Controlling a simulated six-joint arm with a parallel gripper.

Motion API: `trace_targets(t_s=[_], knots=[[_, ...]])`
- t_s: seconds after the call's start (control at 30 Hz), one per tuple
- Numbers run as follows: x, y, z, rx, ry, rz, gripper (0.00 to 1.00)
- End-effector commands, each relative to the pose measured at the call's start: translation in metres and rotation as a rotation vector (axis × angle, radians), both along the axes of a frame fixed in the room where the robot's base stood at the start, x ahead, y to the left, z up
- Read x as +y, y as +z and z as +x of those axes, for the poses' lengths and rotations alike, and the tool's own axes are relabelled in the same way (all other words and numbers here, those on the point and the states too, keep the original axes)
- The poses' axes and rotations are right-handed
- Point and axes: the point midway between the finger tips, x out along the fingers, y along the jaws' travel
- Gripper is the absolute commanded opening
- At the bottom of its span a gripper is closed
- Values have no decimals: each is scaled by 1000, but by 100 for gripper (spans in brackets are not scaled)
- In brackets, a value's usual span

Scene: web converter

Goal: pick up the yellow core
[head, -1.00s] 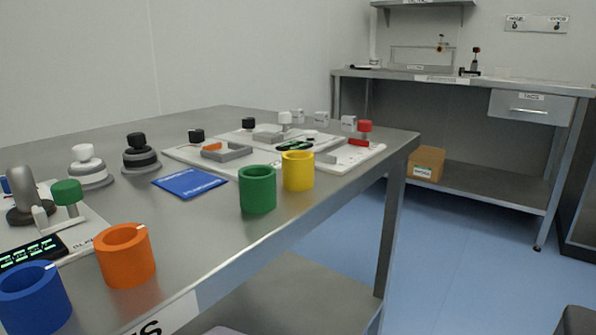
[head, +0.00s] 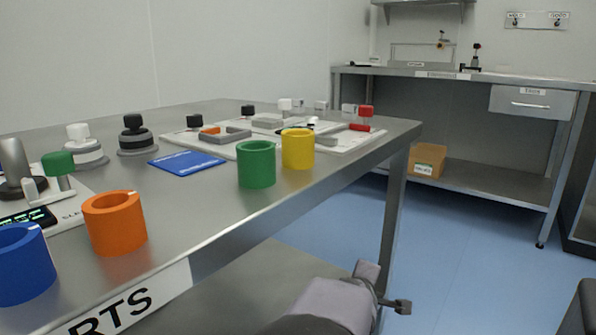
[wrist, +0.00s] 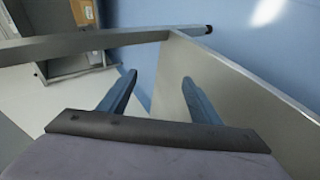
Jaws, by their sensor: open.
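The yellow core (head: 298,150) is a short hollow cylinder standing upright on the metal table, near its front edge. It stands just right of and slightly behind the green core (head: 256,165). My gripper (head: 384,287) is in the head view at the lower right, below the tabletop and in front of the table's right leg, well apart from the yellow core. In the wrist view my gripper (wrist: 158,88) has its two fingers spread apart with nothing between them. The yellow core does not show in the wrist view.
An orange core (head: 115,226) and a blue core (head: 22,265) stand along the front edge at left. A blue pad (head: 187,163) lies behind the green core. White fixture plates fill the table's far end. The table edge and leg (head: 395,215) lie near my gripper.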

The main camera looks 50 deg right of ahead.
Motion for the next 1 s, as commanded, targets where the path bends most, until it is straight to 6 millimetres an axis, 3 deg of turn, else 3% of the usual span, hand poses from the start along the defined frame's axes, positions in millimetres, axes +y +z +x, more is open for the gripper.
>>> trace_targets(t_s=[0.07,0.1,0.47,1.0], knots=[[-17,12,-26,31,-11,-51,58],[-26,29,-37,53,-10,-77,58],[-45,96,-49,138,35,-121,58],[-83,234,-85,329,104,-206,58]])
